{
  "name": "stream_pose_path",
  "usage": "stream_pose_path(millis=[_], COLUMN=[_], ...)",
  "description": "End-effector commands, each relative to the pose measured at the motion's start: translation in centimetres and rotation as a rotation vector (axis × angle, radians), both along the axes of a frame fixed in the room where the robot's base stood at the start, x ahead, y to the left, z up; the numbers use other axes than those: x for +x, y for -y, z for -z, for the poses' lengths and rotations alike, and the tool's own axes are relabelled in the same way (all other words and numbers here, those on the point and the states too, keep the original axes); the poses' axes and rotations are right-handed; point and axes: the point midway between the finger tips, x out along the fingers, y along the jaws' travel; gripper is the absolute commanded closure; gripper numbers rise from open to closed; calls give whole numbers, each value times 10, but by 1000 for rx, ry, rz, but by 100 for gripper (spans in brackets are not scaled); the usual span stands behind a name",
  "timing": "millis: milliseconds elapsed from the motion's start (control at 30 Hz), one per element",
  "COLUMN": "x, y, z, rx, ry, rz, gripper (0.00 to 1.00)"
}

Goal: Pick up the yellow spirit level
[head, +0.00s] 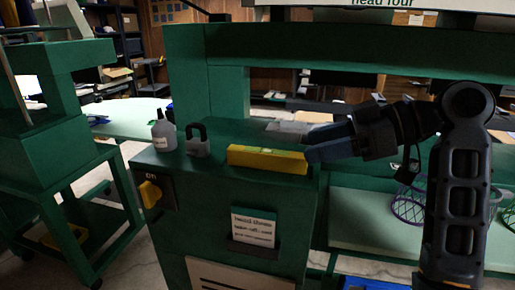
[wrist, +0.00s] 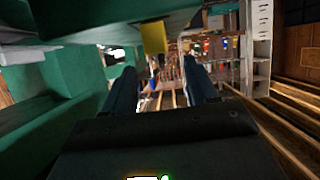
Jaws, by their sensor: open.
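The yellow spirit level (head: 267,159) is a long yellow bar lying on top of the green machine cabinet in the head view. My gripper (head: 312,155) is at the right end of the level, with its fingers pointing left and seen from the side. In the head view I cannot tell whether the fingers touch the level or only overlap it. In the wrist view my gripper (wrist: 160,85) is open with a gap between its two dark fingers. A yellow piece (wrist: 154,38), likely the level's end, shows above and ahead of that gap.
A grey bottle (head: 163,133) and a grey padlock (head: 198,144) stand left of the level on the green cabinet (head: 205,185). A green beam (head: 370,78) runs behind and above. A purple wire basket (head: 408,207) sits on the pale shelf at right.

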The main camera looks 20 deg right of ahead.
Motion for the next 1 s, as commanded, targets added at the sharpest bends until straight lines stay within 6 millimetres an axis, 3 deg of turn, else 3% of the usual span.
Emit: stream_pose_path(millis=[433,700,1000], x=[17,34,39], y=[-26,-55,-61], z=[13,27,31], rx=[1,2,1], ry=[-3,-2,-1], rz=[-1,-1,0], gripper=[43,43,43])
